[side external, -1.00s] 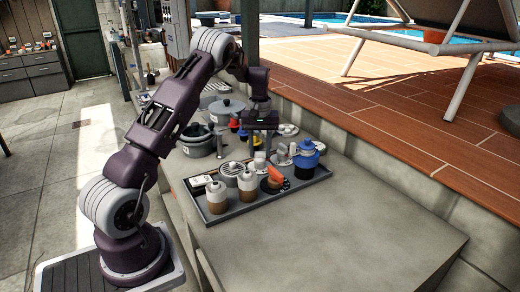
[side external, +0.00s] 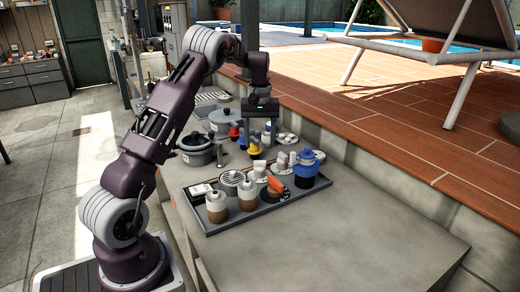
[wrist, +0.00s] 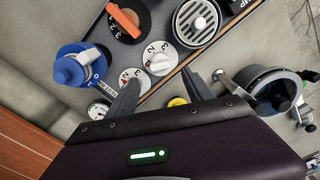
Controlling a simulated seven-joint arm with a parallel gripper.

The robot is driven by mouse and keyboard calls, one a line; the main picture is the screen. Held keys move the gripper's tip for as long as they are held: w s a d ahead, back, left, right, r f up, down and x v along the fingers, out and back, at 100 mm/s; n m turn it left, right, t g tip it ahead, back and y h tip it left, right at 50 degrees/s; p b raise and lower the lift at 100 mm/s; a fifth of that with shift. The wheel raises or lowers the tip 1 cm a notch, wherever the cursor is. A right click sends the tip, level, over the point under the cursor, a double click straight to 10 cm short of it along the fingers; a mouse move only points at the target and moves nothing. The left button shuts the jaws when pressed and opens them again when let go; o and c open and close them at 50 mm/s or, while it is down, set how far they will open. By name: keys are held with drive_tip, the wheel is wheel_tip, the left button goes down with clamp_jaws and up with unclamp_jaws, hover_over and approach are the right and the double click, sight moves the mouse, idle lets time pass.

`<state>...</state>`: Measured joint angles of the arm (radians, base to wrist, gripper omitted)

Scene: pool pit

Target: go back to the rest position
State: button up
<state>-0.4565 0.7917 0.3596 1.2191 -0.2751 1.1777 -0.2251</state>
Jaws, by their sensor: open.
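My gripper (side external: 260,122) hangs above the far end of the grey bench, over the things behind the tray. In the wrist view its two fingers (wrist: 160,92) stand apart with nothing held between them. Past the fingers lie the tray's edge and white numbered dials (wrist: 160,58). My arm reaches up from its base at the left and bends down to the gripper. No rest marker is visible.
A dark tray (side external: 238,226) holds jars, an orange-handled dial (side external: 275,187) and a blue-topped container (side external: 306,168). Behind it stand a dark pot (side external: 199,150) and a lidded pot (side external: 222,120). The bench front (side external: 350,230) is clear. A terrace step (side external: 340,122) rises at right.

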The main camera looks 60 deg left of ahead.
drive_tip(key=shift+r, duration=0.1)
drive_tip(key=s+d+r+m+t, duration=0.1)
drive_tip(key=s+d+r+m, duration=0.1)
drive_tip(key=s+d+r, duration=0.45)
drive_tip(key=s+d+r+m+t, duration=0.15)
drive_tip(key=d+r, duration=0.25)
drive_tip(key=d, duration=0.5)
drive_tip(key=s+d+r+m+t, duration=0.1)
drive_tip(key=s+d+r+m, duration=0.2)
drive_tip(key=s+d+r, duration=0.3)
drive_tip(key=s+d+f+m+t, duration=0.1)
drive_tip(key=s+d+f+m, duration=0.1)
drive_tip(key=s+d, duration=0.2)
drive_tip(key=s+d+f+m+t, duration=0.1)
drive_tip(key=s+d, duration=0.4)
drive_tip(key=s, duration=0.5)
drive_tip(key=shift+f+m, duration=0.55)
drive_tip(key=shift+m, duration=0.7)
